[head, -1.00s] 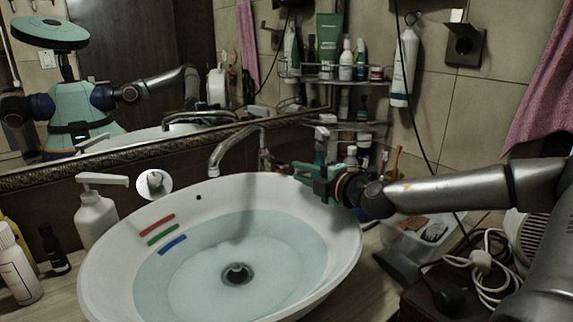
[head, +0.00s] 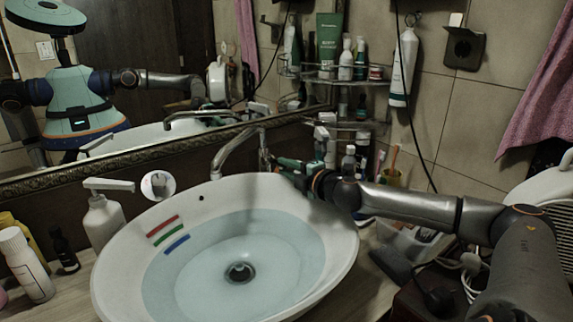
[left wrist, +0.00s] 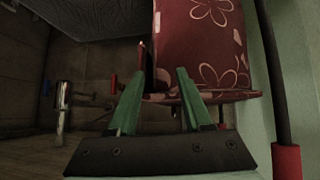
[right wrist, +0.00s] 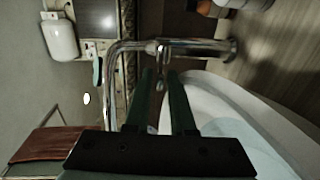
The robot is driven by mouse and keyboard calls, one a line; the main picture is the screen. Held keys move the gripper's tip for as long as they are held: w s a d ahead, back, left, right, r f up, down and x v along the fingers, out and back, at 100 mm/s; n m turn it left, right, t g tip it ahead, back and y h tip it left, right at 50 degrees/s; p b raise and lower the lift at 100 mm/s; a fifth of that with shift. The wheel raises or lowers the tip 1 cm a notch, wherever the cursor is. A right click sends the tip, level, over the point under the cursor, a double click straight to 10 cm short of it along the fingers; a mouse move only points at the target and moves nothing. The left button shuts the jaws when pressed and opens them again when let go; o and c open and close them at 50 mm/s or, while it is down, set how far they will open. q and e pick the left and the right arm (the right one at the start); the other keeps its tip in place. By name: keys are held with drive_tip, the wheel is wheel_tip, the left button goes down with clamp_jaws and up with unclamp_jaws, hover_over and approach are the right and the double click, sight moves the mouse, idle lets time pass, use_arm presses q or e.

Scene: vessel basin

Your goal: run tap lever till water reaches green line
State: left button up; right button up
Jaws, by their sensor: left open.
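The white basin (head: 110,285) holds clear water (head: 285,250). On its left inner wall are a red line (head: 162,225), the green line (head: 169,234) and a blue line (head: 177,244). The water's edge looks close to the blue line, below the green one. The chrome tap (head: 235,150) stands behind the basin; no stream is discernible. My right gripper (head: 287,165) is at the tap body. In the right wrist view, a short chrome part, perhaps the lever (right wrist: 162,88), shows between its fingers; contact is unclear. My left gripper (left wrist: 160,72) is open and empty, away from the basin.
A soap pump bottle (head: 102,220) and smaller bottles stand left of the basin. A corner shelf (head: 345,80) with toiletries is behind my right arm. Cables and a box lie at the right. A mirror (head: 120,140) backs the counter. Patterned red fabric (left wrist: 200,45) is near my left gripper.

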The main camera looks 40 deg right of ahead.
clamp_jaws()
idle(1.5)
